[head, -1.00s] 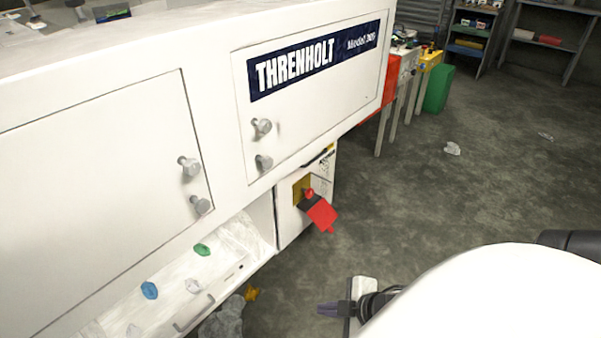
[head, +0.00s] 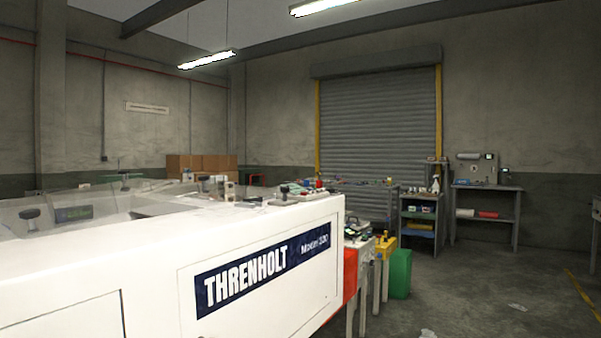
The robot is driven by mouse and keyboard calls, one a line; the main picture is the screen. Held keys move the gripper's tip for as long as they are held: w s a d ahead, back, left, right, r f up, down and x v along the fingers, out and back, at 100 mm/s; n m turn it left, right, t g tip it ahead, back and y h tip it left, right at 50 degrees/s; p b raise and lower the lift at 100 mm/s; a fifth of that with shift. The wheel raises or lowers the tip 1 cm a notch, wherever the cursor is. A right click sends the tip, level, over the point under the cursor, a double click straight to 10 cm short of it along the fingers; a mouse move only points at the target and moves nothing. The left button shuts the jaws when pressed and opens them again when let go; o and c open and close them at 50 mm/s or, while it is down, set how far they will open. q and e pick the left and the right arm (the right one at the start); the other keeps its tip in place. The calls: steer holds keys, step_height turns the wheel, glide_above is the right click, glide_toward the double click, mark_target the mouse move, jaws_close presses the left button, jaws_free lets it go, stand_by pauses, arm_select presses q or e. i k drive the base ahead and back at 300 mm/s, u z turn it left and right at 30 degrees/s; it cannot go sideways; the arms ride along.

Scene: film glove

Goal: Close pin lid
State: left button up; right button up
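The white THRENHOLT machine (head: 150,265) fills the lower left of the head view. Its dark blue name label (head: 262,268) sits on a front panel. Clear, see-through covers (head: 60,205) stand on its top at the far left, with a dark knob (head: 30,216) near them. I cannot tell which part is the pin lid, or whether it is open or shut. The machine's lower front is out of view. Neither of my grippers shows.
Small parts (head: 300,190) lie on the machine's far top end. Beyond it stand a red bin (head: 350,272), a green bin (head: 400,274) and shelving (head: 421,222). A workbench (head: 487,190) is by the wall. Open floor (head: 480,300) lies at right.

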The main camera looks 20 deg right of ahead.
mark_target(73, 207)
steer(key=z, duration=1.3)
steer(key=i, duration=2.4)
steer(key=u, duration=1.4)
